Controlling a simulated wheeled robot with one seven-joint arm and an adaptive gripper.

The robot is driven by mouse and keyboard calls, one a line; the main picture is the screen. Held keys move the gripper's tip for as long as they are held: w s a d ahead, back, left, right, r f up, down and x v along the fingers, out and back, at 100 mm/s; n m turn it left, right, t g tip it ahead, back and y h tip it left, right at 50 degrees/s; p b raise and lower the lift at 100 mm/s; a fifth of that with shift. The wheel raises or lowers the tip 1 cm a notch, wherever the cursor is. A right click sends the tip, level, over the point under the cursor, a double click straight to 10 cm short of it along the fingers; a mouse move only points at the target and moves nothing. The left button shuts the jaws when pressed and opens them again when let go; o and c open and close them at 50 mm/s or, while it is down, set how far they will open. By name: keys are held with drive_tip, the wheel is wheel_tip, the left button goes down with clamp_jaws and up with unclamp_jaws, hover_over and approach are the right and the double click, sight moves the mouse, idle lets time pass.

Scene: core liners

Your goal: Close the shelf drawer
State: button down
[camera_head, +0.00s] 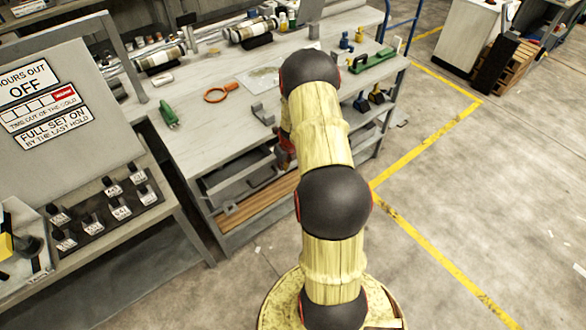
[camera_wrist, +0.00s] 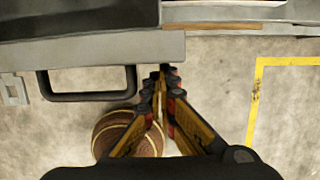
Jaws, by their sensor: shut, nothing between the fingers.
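The shelf drawer (camera_head: 238,178) is a grey open-topped tray under the workbench. It stands pulled out, with part of its inside showing; my arm hides its right side. In the wrist view its grey front (camera_wrist: 90,53) runs across the upper left, with a dark bar handle (camera_wrist: 88,97) below. My gripper (camera_wrist: 164,72) is shut and empty, its fingertips close to the right end of the drawer front. I cannot tell whether they touch it. In the head view my gripper is mostly hidden behind my arm.
The workbench top (camera_head: 215,120) holds an orange magnifier (camera_head: 216,95), a green tool (camera_head: 168,114) and a green holder (camera_head: 371,61). A sign panel (camera_head: 60,110) and a rack of labelled dark blocks (camera_head: 105,208) stand at left. The floor (camera_head: 480,210) at right is clear.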

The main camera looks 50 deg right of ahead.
sight(271, 152)
drive_tip(key=w+p, duration=0.1)
drive_tip(key=w, duration=0.1)
drive_tip(key=w+d+p, duration=0.1)
drive_tip(key=w, duration=0.2)
drive_tip(key=w+d+p, duration=0.1)
drive_tip(key=w+p, duration=0.1)
drive_tip(key=w, duration=0.1)
drive_tip(key=shift+w, duration=0.15)
drive_tip(key=shift+s, duration=0.2)
drive_tip(key=s, duration=0.2)
drive_tip(key=s+a+r, duration=0.1)
drive_tip(key=s, duration=0.1)
drive_tip(key=shift+r, duration=0.1)
drive_tip(key=p+v, duration=0.1)
drive_tip(key=v, duration=0.7)
drive_tip(key=shift+r+p, duration=0.3)
drive_tip(key=shift+p, duration=0.05)
drive_tip(key=shift+s+a, duration=0.1)
